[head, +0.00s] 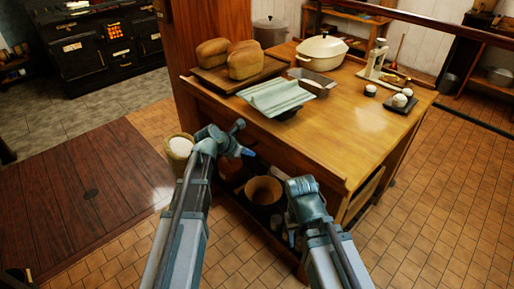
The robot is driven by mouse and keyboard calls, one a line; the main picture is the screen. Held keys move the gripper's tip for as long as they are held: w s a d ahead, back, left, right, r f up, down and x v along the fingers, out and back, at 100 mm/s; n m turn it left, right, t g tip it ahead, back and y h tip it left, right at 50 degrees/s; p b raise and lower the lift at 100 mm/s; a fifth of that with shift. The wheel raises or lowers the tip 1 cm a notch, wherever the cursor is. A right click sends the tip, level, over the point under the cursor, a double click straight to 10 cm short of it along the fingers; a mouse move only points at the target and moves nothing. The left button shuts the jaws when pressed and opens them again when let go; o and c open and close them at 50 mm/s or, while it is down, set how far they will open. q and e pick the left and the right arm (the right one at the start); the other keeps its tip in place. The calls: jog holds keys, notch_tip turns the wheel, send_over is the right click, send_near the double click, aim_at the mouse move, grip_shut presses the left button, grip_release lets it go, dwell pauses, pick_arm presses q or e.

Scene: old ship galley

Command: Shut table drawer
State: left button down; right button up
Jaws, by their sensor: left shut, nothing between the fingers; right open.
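The wooden table (345,130) stands ahead of me, its long front side facing my arms. I cannot make out a clear drawer front on that side; my arms and shadow hide part of it. A lighter wooden piece (362,197) shows under the top at the right end, and I cannot tell whether it is the drawer or a shelf part. My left gripper (247,152) is shut and empty, close to the front side below the top's edge; contact is unclear. My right gripper (292,232) is open, pointing down before the table's right front corner.
A pale-filled container (180,147) is by my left arm. A round pot (263,190) sits under the table. Tiled floor is clear at right.

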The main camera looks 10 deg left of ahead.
pick_arm(q)
jog(key=p+v, duration=0.4)
jog(key=v, duration=0.3)
pick_arm(e)
notch_tip(320, 180, up, 5)
jog(key=shift+r, duration=0.15)
pick_arm(q)
jog(key=shift+s+a+r, duration=0.1)
jog(key=s+d+r+m+g+y+p, duration=0.1)
jog(key=s+d+m+g+y+p, duration=0.2)
jog(key=s+m, duration=0.9)
jog(key=s+d+r+m+g+y+p, duration=0.1)
jog(key=s+d+m+g+y+p, duration=0.3)
jog(key=m, duration=1.6)
jog(key=shift+s+d+r+p, duration=0.3)
jog(key=shift+s+d+p, duration=0.6)
jog(key=shift+s+d, duration=2.2)
pick_arm(e)
notch_tip(320, 180, up, 9)
pick_arm(q)
jog(key=shift+s+a, duration=1)
